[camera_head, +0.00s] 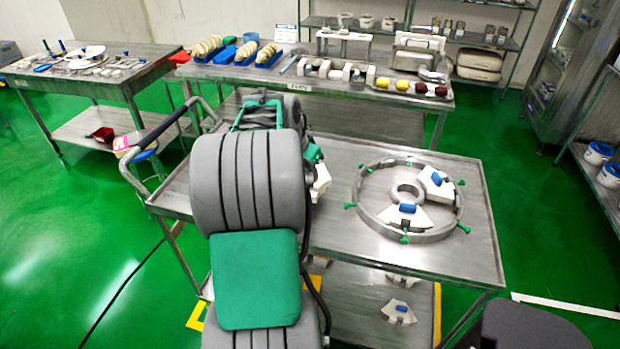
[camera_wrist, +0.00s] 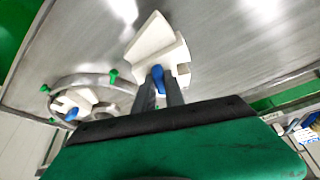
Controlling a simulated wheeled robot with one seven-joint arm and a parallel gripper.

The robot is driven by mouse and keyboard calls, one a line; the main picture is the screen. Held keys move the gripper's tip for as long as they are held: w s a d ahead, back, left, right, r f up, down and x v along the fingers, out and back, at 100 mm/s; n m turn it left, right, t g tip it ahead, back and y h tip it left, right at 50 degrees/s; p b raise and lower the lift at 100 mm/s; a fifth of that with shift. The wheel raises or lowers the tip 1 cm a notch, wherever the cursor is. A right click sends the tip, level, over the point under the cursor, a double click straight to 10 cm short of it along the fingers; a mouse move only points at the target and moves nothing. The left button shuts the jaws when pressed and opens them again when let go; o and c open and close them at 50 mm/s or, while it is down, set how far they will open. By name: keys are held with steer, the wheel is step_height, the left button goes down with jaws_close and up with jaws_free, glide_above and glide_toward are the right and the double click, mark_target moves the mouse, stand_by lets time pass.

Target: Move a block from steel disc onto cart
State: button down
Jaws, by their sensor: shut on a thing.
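The steel disc (camera_head: 365,215), a ring with green knobs, lies on the top of the steel cart (camera_head: 330,237). Inside it are a small grey ring (camera_head: 407,191) and two white blocks with blue grips, one at the right (camera_head: 437,186) and one in front (camera_head: 395,216). In the wrist view my gripper (camera_wrist: 160,80) is shut on the blue grip of another white block (camera_wrist: 152,38), over bare cart top and apart from the disc (camera_wrist: 66,84). That held block peeks out right of my arm in the head view (camera_head: 321,181). Whether it touches the cart top is unclear.
Another white block with a blue grip (camera_head: 398,312) is on the cart's lower shelf. A long table (camera_head: 300,80) with trays and parts stands behind, and another table (camera_head: 95,82) is at the left. The cart top in front of the disc is bare.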

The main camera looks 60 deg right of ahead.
mark_target(310, 181)
steer(key=shift+w+x, duration=0.2)
steer(key=shift+x, duration=0.9)
steer(key=shift+w+x, duration=0.2)
steer(key=shift+x, duration=0.9)
steer(key=shift+a+f, duration=0.15)
steer(key=shift+a, duration=0.1)
steer(key=shift+f, duration=0.2)
steer(key=c, duration=1.4)
jaws_free()
